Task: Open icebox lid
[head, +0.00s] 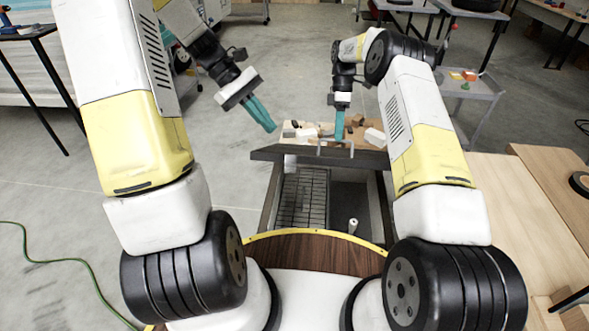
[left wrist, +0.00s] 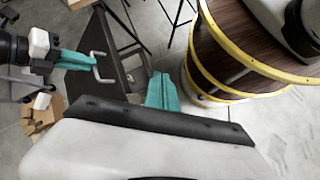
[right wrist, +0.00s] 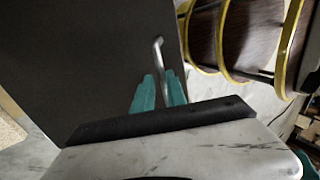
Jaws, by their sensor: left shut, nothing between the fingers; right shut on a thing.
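The icebox (head: 264,211) stands in front of me, its inside showing a wire rack (head: 303,198) and a small white cylinder (head: 352,226). Its dark lid (head: 272,153) is raised, seen nearly edge-on; it fills much of the right wrist view (right wrist: 85,60). A metal handle (head: 322,147) sits on the lid and shows in the left wrist view (left wrist: 97,68). My right gripper (head: 339,136) is shut on the handle, also seen in the right wrist view (right wrist: 158,92). My left gripper (head: 267,122) is shut and empty, left of the lid and apart from it.
Small blocks and boxes (head: 374,137) lie beyond the lid. A wooden table (head: 520,215) stands to the right, and a grey cart (head: 470,88) behind it. A green cable (head: 75,260) lies on the floor at the left. Open floor surrounds the left gripper.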

